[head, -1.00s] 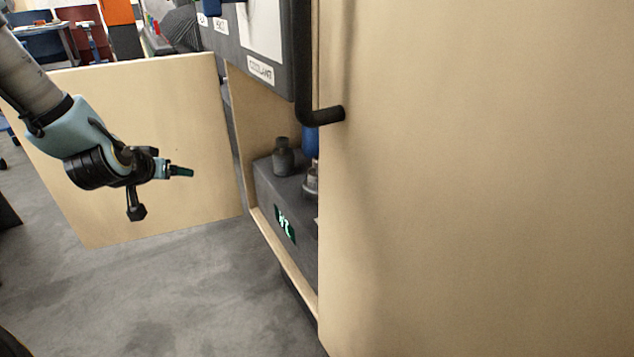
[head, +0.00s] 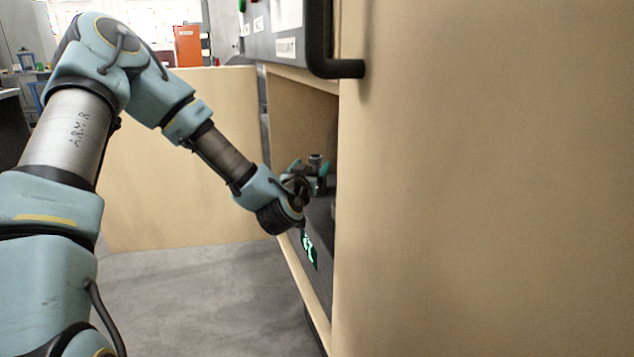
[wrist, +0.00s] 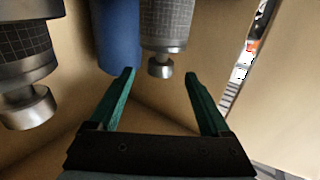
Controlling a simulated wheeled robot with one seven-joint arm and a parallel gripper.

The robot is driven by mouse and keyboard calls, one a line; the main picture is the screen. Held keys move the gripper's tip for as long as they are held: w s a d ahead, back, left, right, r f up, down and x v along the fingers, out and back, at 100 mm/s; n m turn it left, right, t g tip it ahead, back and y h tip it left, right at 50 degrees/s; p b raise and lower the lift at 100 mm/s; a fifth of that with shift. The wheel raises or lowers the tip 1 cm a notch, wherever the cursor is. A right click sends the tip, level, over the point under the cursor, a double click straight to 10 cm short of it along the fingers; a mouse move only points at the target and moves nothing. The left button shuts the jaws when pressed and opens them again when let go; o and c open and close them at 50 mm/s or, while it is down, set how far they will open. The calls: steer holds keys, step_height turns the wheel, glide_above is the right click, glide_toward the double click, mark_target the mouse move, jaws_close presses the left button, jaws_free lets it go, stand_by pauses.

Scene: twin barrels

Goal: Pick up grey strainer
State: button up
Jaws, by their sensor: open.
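A grey strainer-like cylinder (wrist: 164,25) with a mesh-patterned body and a small round knob shows at the top of the wrist view. It lies beyond my fingertips, between their lines and a little right of the middle. A grey top (head: 315,160) shows by my gripper in the head view, inside the cabinet. My gripper (wrist: 159,74) is open and empty, with its two green fingers apart. In the head view my gripper (head: 308,170) is inside the cabinet opening. A second, similar grey mesh cylinder (wrist: 27,45) is at the left of the wrist view.
A blue cylinder (wrist: 117,35) stands beside the middle grey one. Wooden cabinet walls (wrist: 255,90) close in around my gripper. In the head view, an open wooden door (head: 180,180) is on the left and a large wooden panel (head: 480,200) on the right. A black handle (head: 335,68) juts above the opening.

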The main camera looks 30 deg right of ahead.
mark_target(314, 163)
steer(key=shift+b+x, duration=0.3)
steer(key=shift+x, duration=2.3)
steer(key=shift+f, duration=0.15)
jaws_close()
